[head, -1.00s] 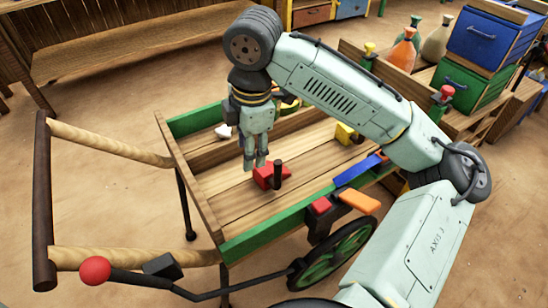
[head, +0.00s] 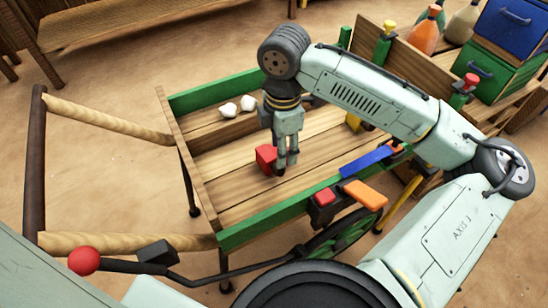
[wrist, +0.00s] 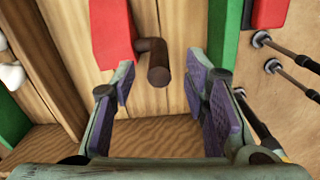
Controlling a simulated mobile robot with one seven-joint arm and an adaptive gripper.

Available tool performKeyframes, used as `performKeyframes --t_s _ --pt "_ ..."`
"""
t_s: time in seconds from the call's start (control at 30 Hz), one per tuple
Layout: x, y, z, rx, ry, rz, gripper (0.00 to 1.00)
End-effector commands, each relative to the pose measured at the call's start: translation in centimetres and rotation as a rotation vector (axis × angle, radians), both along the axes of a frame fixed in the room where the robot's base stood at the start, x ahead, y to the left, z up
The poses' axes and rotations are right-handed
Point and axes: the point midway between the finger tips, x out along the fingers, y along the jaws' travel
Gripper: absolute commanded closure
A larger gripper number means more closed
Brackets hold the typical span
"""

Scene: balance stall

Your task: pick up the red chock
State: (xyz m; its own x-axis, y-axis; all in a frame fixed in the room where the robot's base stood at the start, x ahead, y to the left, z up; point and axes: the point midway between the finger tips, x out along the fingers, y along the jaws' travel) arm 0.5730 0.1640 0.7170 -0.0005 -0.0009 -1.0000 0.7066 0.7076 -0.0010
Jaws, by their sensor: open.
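The red chock (head: 265,157) lies on the wooden bed of the cart (head: 232,185). In the wrist view the chock (wrist: 112,35) is at the top, left of centre, with a dark brown peg handle (wrist: 157,62) sticking out of it. My gripper (head: 285,168) is at the chock's right side in the head view, and its fingers largely hide the handle. In the wrist view my gripper (wrist: 160,88) is open and empty; the handle's end shows beyond the gap between the padded fingers. I cannot tell if anything touches.
Green side boards (head: 245,232) edge the cart bed. Two white lumps (head: 238,106) lie at its back left. A blue bar (head: 364,162), an orange block (head: 365,195) and a red block (head: 325,197) are along the near right side. A red-knobbed lever (head: 84,261) is in front.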

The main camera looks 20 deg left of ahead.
Motion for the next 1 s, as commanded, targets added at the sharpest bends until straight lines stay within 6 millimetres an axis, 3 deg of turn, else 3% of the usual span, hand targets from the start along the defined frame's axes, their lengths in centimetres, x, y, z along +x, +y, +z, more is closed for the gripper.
performKeyframes --t_s 0.17,0.43,1.0 --pt "0.0 0.0 -2.1 0.001 0.001 0.0 0.59" --pt "0.0 0.0 -2.3 0.001 0.0 0.0 0.59" --pt "0.0 0.0 -2.3 0.001 -0.001 -0.001 0.97"
